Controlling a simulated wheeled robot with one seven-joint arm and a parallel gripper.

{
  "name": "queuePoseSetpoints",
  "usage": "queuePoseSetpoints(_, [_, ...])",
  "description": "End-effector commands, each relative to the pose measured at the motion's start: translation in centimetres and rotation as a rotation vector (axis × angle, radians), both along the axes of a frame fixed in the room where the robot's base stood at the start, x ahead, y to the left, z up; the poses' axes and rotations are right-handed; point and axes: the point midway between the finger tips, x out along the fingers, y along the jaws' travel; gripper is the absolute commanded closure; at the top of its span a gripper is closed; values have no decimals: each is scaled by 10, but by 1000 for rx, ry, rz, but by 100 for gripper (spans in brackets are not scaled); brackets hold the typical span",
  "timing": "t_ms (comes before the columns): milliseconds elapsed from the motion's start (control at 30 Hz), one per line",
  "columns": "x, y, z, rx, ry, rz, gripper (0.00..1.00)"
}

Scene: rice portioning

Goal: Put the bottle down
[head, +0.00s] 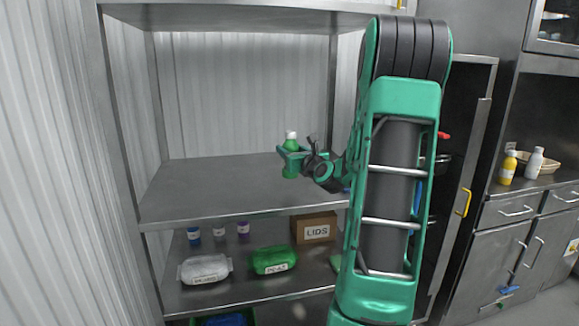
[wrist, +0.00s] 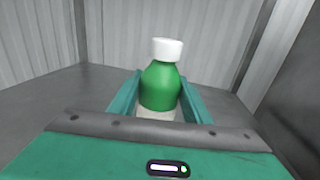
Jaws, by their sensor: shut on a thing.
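A green bottle with a white cap (head: 291,142) is upright between the fingers of my gripper (head: 291,155), in front of the metal shelf unit. In the wrist view the bottle (wrist: 161,85) stands between the two teal fingers of my gripper (wrist: 160,100), which are shut on it. Its lower part looks pale there and its base is hidden by my gripper. The bottle is at the level of the bare middle shelf (head: 205,190). I cannot tell whether its base touches that shelf.
The middle shelf is empty around the bottle. The shelf below holds several small jars (head: 218,230), a white bag (head: 205,270), a green bag (head: 272,260) and a LIDS box (head: 313,230). Yellow (head: 508,167) and white (head: 534,163) bottles stand on the right counter. A shelf post (head: 333,95) stands nearby.

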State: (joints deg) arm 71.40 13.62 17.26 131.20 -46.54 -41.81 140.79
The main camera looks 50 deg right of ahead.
Motion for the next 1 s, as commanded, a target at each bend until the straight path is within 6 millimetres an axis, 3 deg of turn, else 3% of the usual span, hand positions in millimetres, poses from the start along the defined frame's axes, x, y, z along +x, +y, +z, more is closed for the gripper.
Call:
queuePoseSetpoints(300, [20, -26, -20, 1, 0, 1, 87])
queuePoseSetpoints(700, [21, -28, -58, 2, -1, 0, 87])
queuePoseSetpoints(1000, [20, -28, -61, 0, -1, 0, 87])
